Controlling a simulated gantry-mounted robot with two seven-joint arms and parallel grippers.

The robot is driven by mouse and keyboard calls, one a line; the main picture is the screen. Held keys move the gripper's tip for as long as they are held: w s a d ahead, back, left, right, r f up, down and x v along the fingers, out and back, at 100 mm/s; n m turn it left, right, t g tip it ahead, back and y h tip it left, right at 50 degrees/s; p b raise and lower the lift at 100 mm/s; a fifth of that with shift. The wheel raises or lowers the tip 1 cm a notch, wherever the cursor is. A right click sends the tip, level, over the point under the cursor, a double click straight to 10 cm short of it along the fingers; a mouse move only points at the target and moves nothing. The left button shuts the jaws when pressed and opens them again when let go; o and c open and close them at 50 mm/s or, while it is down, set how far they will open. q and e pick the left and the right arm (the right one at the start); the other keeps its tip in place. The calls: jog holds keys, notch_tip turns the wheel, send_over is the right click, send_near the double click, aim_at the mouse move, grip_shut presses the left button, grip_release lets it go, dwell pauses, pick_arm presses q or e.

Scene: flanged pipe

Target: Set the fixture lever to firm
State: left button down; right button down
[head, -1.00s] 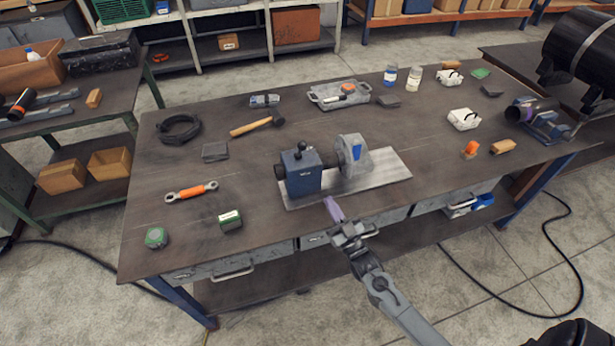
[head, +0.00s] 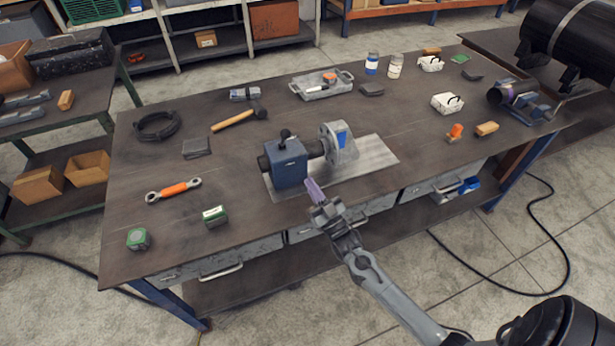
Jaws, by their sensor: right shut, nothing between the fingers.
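The fixture is a blue block (head: 286,168) on a pale metal plate (head: 368,163) at the bench's front middle. A short lever with a black knob (head: 285,134) stands on top of the block; its setting cannot be read. A dark pipe runs through the block to a grey flange (head: 340,145) with a blue patch. My right gripper (head: 314,189) is shut and empty, just in front and to the right of the block, near the plate's front edge. Its fingers point up toward the fixture and appear apart from the lever. My left gripper is not in view.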

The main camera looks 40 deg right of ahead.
jog(key=x, duration=1.2)
jog(key=shift+w+p, duration=0.3)
jog(key=shift+p, duration=0.1)
jog(key=shift+r, duration=0.15)
jog(key=shift+d, duration=0.1)
